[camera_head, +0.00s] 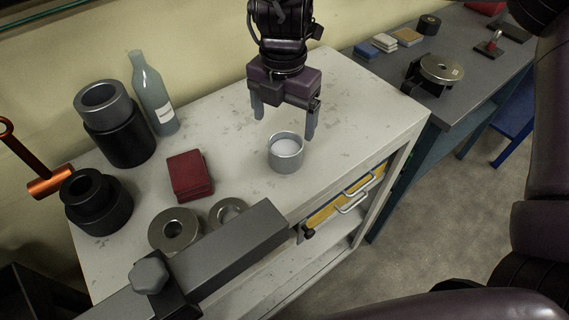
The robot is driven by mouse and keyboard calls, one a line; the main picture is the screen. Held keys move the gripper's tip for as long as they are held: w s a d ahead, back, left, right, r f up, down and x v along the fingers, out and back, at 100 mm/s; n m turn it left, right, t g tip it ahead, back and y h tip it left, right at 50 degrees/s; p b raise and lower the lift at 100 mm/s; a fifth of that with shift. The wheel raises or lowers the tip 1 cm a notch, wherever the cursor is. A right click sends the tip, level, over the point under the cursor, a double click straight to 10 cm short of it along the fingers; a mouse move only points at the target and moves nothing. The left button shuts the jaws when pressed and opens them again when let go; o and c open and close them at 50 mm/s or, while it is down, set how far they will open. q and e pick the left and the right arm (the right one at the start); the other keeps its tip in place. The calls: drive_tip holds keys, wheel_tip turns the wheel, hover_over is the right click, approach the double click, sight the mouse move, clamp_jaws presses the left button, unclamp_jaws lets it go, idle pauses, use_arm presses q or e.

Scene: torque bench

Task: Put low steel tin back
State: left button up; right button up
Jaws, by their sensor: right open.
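The low steel tin (286,153) stands upright on the grey cabinet top, right of the middle. It is a short round open tin with a pale inside. My right gripper (285,125) is just behind and above the tin, pointing down. Its two fingers are spread wide and nothing is between them. The gripper looks apart from the tin, though the exact gap is hard to judge. My left gripper does not show.
A glass bottle (153,95), stacked dark sockets (119,135), a red block (189,175) and steel rings (174,230) stand left on the cabinet top (235,150). A grey bar (230,247) crosses the front. A second bench (470,65) stands beyond a gap.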

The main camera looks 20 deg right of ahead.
sight(286, 144)
drive_tip(key=f, duration=0.6)
drive_tip(key=shift+s+d+f, duration=0.15)
drive_tip(key=shift+s+d, duration=0.05)
drive_tip(key=shift+s, duration=0.1)
drive_tip(key=shift+f, duration=0.55)
drive_tip(key=c, duration=1.2)
drive_tip(key=shift+c, duration=0.2)
drive_tip(key=shift+w+r, duration=0.1)
drive_tip(key=shift+r, duration=0.05)
